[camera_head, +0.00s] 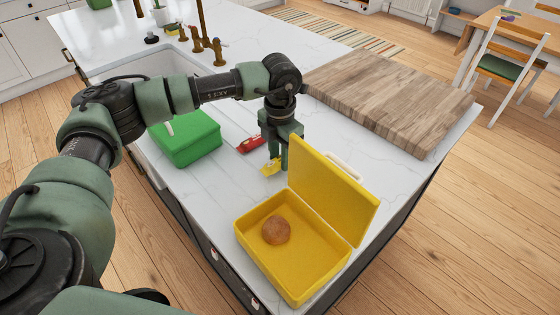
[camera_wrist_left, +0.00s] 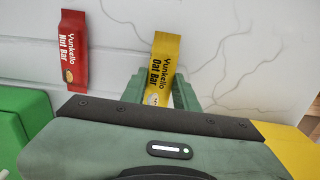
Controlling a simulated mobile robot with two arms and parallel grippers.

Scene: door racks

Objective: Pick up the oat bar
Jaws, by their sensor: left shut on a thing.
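In the head view the oat bar (camera_head: 270,169) shows at my fingertips, near the worktop, just left of the open yellow lunch box (camera_head: 305,290). My left gripper (camera_head: 277,160) points down and is shut on the oat bar; its fingers also show in the left wrist view (camera_wrist_left: 160,90). I cannot tell whether the bar touches the worktop. My right gripper is not in view.
A red nut bar (camera_head: 250,145) lies left of the gripper. A closed green box (camera_head: 185,137) stands further left. The yellow box holds a round brown item (camera_head: 276,231), and its raised lid (camera_head: 330,185) stands close to my gripper. A wooden board (camera_head: 390,95) lies behind.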

